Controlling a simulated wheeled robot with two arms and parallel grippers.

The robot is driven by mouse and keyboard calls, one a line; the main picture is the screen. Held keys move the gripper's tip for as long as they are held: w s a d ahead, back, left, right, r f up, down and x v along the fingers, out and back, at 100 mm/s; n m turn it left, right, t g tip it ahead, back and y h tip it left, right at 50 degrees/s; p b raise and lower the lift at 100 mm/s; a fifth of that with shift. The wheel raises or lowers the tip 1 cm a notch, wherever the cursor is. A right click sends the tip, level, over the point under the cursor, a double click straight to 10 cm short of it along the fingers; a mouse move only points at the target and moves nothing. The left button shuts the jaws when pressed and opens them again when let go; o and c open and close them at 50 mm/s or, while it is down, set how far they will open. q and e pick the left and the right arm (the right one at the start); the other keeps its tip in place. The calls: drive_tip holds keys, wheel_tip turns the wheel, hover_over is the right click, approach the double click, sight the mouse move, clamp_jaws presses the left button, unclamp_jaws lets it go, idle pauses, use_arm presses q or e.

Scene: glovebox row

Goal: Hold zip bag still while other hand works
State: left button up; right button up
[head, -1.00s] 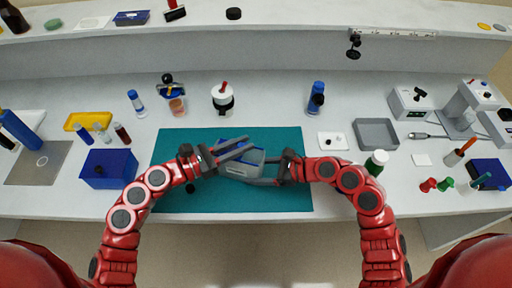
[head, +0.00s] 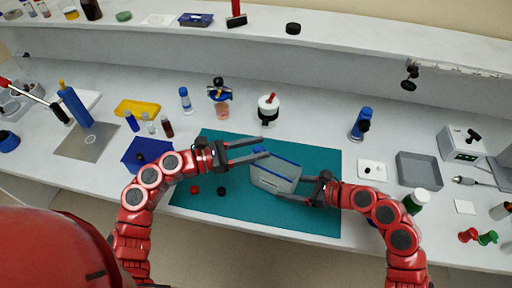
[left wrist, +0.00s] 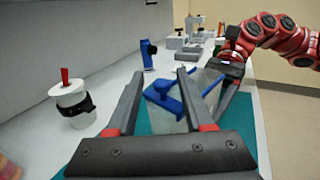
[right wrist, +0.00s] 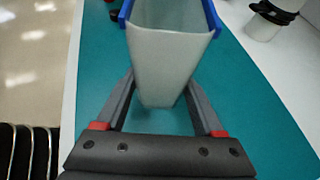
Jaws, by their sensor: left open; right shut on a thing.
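The zip bag (head: 275,178) is a pale, translucent pouch with a blue top edge, standing over the teal mat (head: 235,212). My right gripper (head: 292,190) is shut on its right lower part; in the right wrist view the bag (right wrist: 165,62) sits between both fingers. My left gripper (head: 264,148) is open and empty, its fingertips just above the bag's upper left corner. In the left wrist view a blue slider piece (left wrist: 165,97) on the bag shows between and beyond the open fingers. Whether they touch the bag is unclear.
A black piece (head: 221,190) and a red piece (head: 194,189) lie on the mat's left. A blue box (head: 146,152) is left of the mat, partly behind my left arm. A white jar (head: 268,107) stands behind the mat, a grey tray (head: 419,170) to the right.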

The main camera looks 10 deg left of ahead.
use_arm(q)
drive_tip(key=v, duration=1.2)
use_arm(e)
drive_tip(key=o, duration=1)
